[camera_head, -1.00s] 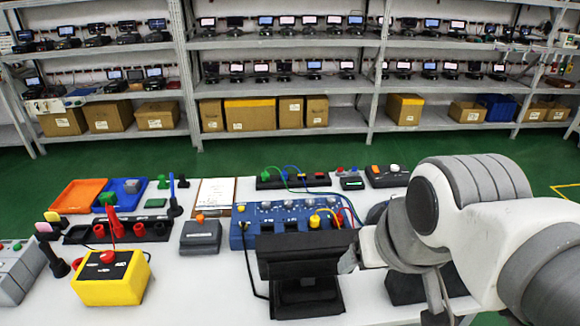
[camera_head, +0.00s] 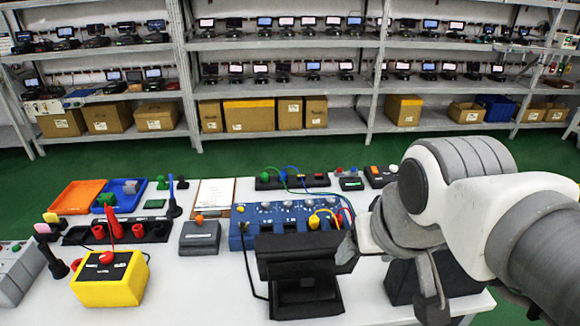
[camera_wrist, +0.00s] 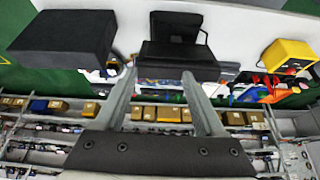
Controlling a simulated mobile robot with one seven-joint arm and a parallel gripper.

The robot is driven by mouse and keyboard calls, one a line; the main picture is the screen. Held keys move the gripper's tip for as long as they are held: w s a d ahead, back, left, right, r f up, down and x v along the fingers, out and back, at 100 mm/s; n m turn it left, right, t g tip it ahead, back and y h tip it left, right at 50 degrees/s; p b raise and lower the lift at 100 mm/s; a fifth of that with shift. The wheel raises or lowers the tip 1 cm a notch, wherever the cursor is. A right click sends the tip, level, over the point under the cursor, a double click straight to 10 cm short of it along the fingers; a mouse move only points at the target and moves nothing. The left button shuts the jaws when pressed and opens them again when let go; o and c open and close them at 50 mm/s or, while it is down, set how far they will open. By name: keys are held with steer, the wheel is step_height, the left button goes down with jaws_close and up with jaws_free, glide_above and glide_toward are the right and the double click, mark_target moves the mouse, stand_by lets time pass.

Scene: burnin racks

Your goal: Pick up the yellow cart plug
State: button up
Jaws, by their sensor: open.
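Yellow plugs show on the blue panel (camera_head: 262,240) in the head view. One yellow plug (camera_head: 314,221) has a yellow cable loop at the panel's right part, and a smaller yellow one (camera_head: 240,209) is at its left end. I cannot tell which is the cart plug. My gripper (camera_wrist: 159,78) is open and empty in the wrist view, its two fingers spread apart. It points towards the black stand (camera_wrist: 180,58), which also shows in the head view (camera_head: 305,262). In the head view, my arm's end is at the right of this stand, and the fingers are hard to make out.
A yellow box with a red button (camera_head: 110,280) stands at the front left. A grey box (camera_head: 200,236) is left of the panel. Orange (camera_head: 78,197) and blue (camera_head: 122,194) trays lie behind. A large black block (camera_wrist: 65,35) is beside the stand.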

steer(key=w+m, duration=0.3)
steer(key=w, duration=0.6)
steer(key=m+g+h+b, duration=0.2)
steer(key=m+h, duration=0.1)
steer(key=m, duration=0.3)
glide_above(313, 217)
steer(key=s+a, duration=0.5)
step_height(313, 217, down, 12)
steer(key=x, duration=1.1)
steer(key=shift+w+d+f, duration=0.1)
steer(key=shift+d+f, duration=0.1)
steer(key=shift+d, duration=0.1)
steer(key=x, duration=0.5)
steer(key=shift+d+r, duration=0.1)
steer(key=shift+d, duration=0.05)
steer(key=shift+c, duration=0.4)
jaws_close()
